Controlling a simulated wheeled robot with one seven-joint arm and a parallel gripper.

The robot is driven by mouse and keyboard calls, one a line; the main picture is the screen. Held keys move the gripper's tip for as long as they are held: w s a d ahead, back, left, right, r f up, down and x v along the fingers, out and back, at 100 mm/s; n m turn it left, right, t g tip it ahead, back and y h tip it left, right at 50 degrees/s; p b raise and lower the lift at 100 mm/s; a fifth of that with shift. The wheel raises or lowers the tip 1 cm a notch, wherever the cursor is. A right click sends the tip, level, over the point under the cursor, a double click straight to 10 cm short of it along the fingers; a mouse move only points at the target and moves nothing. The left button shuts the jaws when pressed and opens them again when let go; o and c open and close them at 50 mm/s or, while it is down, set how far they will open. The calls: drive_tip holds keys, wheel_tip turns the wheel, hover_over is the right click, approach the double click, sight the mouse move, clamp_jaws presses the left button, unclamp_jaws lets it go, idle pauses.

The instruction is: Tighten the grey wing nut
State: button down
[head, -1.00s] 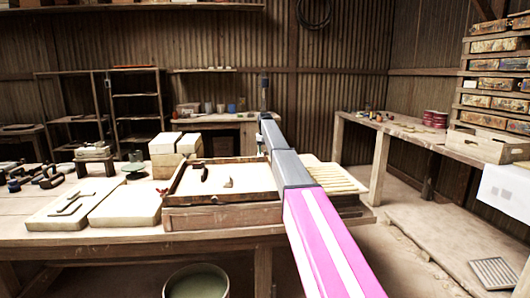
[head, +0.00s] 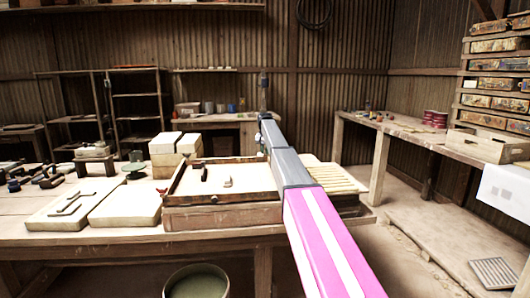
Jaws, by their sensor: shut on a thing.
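My arm reaches from the lower right to the back right corner of a shallow wooden tray (head: 222,217) on the workbench. My gripper (head: 261,149) is at the arm's far end, small and mostly hidden by the arm. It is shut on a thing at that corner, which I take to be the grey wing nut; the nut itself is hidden.
A slatted rack (head: 335,178) is at the right. A bucket (head: 197,282) stands below the bench's front.

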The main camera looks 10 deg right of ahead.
drive_tip(key=m, duration=1)
drive_tip(key=shift+m, duration=2.1)
drive_tip(key=shift+r, duration=0.1)
drive_tip(key=c, duration=1)
unclamp_jaws()
drive_tip(key=shift+c, duration=0.2)
drive_tip(key=shift+r, duration=0.1)
wheel_tip(320, 180, up, 10)
drive_tip(key=shift+r, duration=0.25)
